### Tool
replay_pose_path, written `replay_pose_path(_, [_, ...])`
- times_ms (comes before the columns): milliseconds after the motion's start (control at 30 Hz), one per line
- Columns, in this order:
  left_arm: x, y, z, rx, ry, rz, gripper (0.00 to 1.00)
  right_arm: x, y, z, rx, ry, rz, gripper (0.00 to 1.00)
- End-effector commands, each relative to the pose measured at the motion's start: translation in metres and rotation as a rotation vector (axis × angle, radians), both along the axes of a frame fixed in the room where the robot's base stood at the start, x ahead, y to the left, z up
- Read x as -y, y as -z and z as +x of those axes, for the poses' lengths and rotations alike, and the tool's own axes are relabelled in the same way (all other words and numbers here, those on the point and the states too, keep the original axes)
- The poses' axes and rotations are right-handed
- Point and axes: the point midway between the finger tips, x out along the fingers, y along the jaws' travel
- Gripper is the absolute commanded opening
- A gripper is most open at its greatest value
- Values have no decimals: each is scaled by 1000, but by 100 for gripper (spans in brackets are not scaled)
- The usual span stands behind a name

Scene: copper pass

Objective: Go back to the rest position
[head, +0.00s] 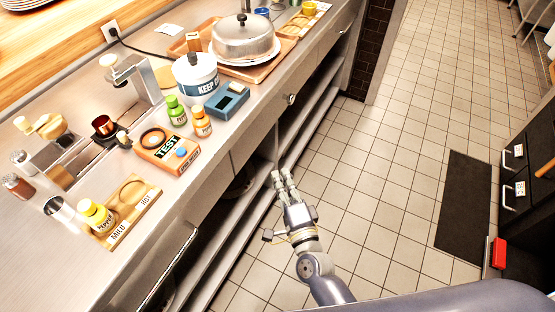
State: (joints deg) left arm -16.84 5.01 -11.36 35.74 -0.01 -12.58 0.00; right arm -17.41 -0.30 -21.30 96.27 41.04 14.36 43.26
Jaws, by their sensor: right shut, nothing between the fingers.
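My right gripper (284,181) is in the lower middle of the head view. Its two fingers are together and hold nothing. It is in the open space in front of the steel counter (235,140), apart from the counter's front edge, with the tiled floor behind it. My right arm comes in from the lower right. My left gripper is not in view.
On the counter are a yellow bottle (96,216) on a wooden board, an orange test box (168,151), green (176,111) and orange (201,121) bottles, a white tub (196,77) and a domed lid (244,37). The tiled floor (370,170) is open, with a black mat (469,205).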

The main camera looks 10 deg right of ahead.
Motion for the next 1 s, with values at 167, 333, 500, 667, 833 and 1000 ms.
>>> replay_pose_path(167, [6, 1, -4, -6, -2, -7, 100, 1, -1, -3, 2, 0, 0, 0])
replay_pose_path(333, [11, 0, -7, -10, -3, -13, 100, 0, 21, -6, -32, -15, -62, 0])
replay_pose_path(500, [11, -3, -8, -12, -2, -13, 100, 4, 113, -31, -172, -101, -342, 0])
replay_pose_path(667, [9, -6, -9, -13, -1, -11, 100, 24, 223, -84, -347, -255, -677, 0])
replay_pose_path(833, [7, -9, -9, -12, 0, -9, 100, 60, 321, -163, -525, -465, -981, 0])
replay_pose_path(1000, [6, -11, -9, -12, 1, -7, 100, 106, 394, -261, -689, -723, -1232, 0])
